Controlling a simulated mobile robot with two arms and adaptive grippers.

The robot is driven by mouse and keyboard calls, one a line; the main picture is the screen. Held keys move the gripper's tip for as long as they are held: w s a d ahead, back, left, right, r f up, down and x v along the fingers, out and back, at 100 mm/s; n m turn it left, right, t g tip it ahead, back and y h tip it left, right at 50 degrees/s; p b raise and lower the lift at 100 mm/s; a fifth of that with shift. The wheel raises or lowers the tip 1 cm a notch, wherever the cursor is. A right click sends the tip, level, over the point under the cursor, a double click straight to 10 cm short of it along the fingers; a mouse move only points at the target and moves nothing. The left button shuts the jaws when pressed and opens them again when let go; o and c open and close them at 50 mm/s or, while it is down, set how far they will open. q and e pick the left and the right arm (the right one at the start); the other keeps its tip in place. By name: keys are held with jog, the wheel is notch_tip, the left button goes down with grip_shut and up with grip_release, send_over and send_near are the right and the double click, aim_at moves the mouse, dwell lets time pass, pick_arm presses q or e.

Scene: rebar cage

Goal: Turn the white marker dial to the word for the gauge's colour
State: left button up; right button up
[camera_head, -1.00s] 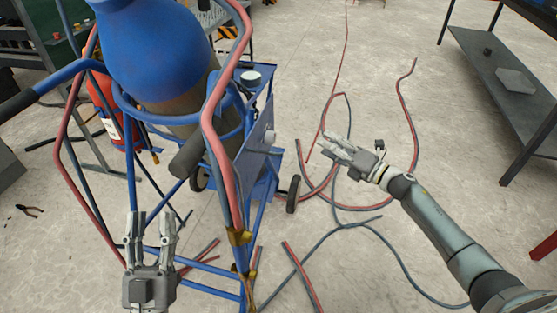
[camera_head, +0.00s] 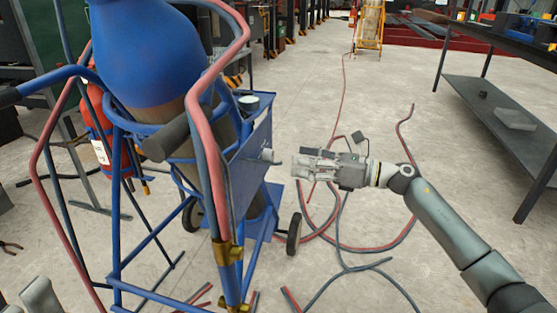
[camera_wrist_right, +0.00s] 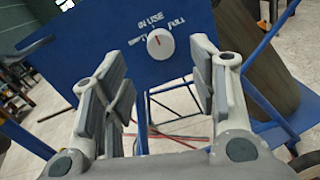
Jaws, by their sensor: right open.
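The white marker dial (camera_wrist_right: 160,44) is on a blue panel (camera_wrist_right: 100,48) in the right wrist view. White words stand around it: one on the left that looks like EMPTY, IN USE above, and FULL on the right. A red mark on the dial points up and slightly left. In the head view the dial (camera_head: 266,155) sticks out from the panel. My right gripper (camera_head: 297,166) is open and empty, just right of the dial and apart from it. A round pale-faced fitting (camera_head: 249,101), perhaps the gauge, sits above the panel; its colour is unclear. My left gripper (camera_head: 25,295) is mostly cut off.
A dark shelf table (camera_head: 500,120) stands right.

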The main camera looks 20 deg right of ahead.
aim_at(273, 156)
jog(key=x, duration=0.6)
jog(key=shift+w+a+b, duration=0.3)
jog(key=shift+b, duration=0.1)
jog(key=c, duration=1)
